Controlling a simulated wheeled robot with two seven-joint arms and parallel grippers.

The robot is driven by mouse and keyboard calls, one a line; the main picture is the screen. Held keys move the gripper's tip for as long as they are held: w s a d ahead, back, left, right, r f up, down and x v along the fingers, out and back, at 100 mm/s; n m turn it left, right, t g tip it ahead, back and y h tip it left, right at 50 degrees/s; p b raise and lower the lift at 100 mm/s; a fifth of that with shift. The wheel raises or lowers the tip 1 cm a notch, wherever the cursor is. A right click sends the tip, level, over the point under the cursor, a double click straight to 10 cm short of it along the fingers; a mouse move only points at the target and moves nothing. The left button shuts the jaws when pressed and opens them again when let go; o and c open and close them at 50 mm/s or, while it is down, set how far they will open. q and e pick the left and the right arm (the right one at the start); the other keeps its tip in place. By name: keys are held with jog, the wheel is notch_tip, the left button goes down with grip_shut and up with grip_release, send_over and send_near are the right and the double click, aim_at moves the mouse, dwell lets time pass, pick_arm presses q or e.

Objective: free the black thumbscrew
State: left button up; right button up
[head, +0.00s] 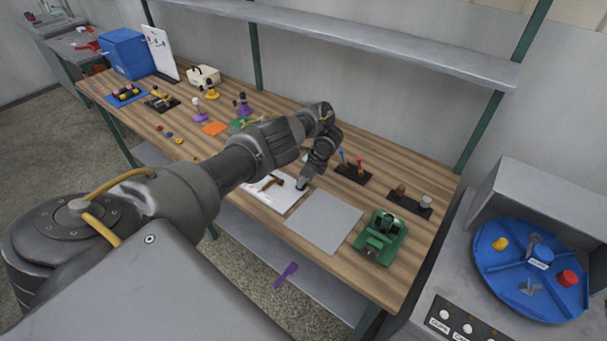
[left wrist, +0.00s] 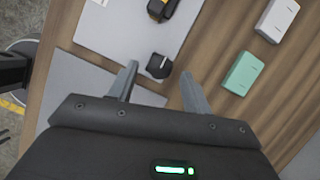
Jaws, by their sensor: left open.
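A small black block-like piece with a pale mark on top, possibly the black thumbscrew (left wrist: 159,66), lies near the edge of a light sheet in the left wrist view. My left gripper (left wrist: 158,76) is open, with one finger on each side of this piece and gaps showing to both. In the head view my left gripper (head: 303,184) is low over the right end of the white sheet (head: 263,193) and hides much of the spot beneath it. A black and yellow tool (left wrist: 160,9) lies on the sheet just beyond the piece. My right gripper is not in view.
A grey plate (head: 323,221) lies beside the white sheet, with a green device (head: 380,238) to its right. A mint block (left wrist: 241,73) and a white block (left wrist: 277,20) stand right of my fingers. A blue rotary tray (head: 490,260) is at far right.

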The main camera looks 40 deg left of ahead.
pick_arm(q)
jog(key=p+v, duration=0.5)
jog(key=v, duration=0.4)
jog(key=shift+r, duration=0.35)
jog(key=shift+d, duration=0.15)
